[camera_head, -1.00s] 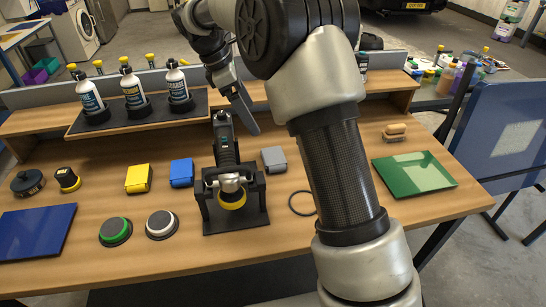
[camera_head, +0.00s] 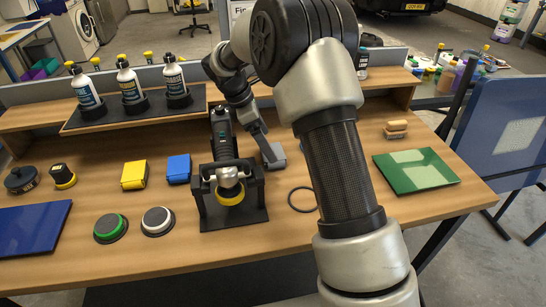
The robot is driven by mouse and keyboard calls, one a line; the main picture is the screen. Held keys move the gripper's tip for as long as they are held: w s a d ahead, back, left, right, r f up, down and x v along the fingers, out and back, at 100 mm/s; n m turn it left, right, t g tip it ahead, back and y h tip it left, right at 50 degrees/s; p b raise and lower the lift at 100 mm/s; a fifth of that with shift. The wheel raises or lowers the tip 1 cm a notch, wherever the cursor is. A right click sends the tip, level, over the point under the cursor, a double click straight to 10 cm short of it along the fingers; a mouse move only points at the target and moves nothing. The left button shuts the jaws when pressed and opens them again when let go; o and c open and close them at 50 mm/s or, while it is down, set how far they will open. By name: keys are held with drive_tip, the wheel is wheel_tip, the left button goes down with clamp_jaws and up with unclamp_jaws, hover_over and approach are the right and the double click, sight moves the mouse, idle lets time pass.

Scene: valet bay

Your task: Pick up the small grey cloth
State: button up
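The small grey cloth (camera_head: 277,157) is a folded block on the wooden table, just right of the black polisher stand. My gripper (camera_head: 268,158) has its fingertips over the left part of the cloth, pointing down at it. From this angle I see only one finger clearly, so I cannot tell how far the fingers are apart or whether they touch the cloth. The cloth appears to lie on the table.
The polisher in its stand (camera_head: 227,195) is close on the left. A blue cloth (camera_head: 179,169) and a yellow cloth (camera_head: 135,175) lie further left. A black ring (camera_head: 303,200) lies front right.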

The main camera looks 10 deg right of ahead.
drive_tip(key=x, duration=0.4)
drive_tip(key=shift+w+f+b, duration=0.2)
drive_tip(key=shift+f+b, duration=0.1)
drive_tip(key=shift+b, duration=0.05)
drive_tip(key=c, duration=1.1)
drive_tip(key=shift+r+p, duration=0.9)
drive_tip(key=shift+r, duration=4.15)
drive_tip(key=shift+c, duration=0.2)
